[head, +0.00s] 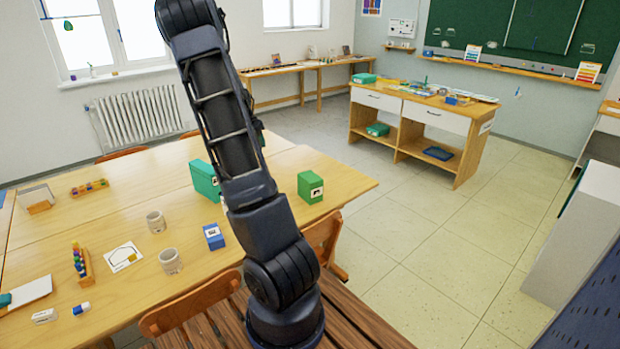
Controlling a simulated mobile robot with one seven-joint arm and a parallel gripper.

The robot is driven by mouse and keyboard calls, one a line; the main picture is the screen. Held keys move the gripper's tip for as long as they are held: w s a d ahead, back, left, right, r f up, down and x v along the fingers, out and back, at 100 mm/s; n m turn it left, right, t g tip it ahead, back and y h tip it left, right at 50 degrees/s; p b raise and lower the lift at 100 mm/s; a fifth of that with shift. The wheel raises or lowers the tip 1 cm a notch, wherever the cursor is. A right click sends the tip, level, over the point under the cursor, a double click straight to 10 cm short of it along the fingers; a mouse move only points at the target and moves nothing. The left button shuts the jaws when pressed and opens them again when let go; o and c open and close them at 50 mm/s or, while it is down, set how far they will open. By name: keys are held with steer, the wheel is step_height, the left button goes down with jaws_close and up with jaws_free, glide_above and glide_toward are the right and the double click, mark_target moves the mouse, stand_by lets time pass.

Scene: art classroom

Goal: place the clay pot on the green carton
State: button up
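A green carton (310,187) with a white label stands upright near the right end of the wooden table (330,168). Nothing rests on its top. Two small grey-beige vessels stand on the table left of my arm: one farther back (156,222) and one nearer (170,261). I cannot tell which of them, if either, is the clay pot. My arm rises from the bottom middle and leaves the picture at the top. My gripper is not in view, so whether it holds anything cannot be seen.
A blue carton (213,237) stands right of the vessels. A teal box (204,180) is partly behind my arm. A white card (123,257) and a bead rack (81,263) lie left. Wooden chairs (192,303) stand at the near edge. Floor at right is free.

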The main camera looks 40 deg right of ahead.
steer(key=s+d+r+m+g, duration=0.1)
steer(key=s+d+r+m, duration=0.15)
steer(key=s+d, duration=0.55)
steer(key=s+d+r+m+g, duration=0.1)
steer(key=s+d+r+m, duration=0.3)
steer(key=d, duration=0.7)
steer(key=n, duration=0.2)
glide_toward(314, 174)
steer(key=x, duration=0.5)
steer(key=shift+s+a+f, duration=0.1)
steer(key=shift+s+f, duration=0.05)
steer(key=shift+f, duration=0.2)
steer(key=o, duration=1.1)
steer(key=shift+f, duration=0.15)
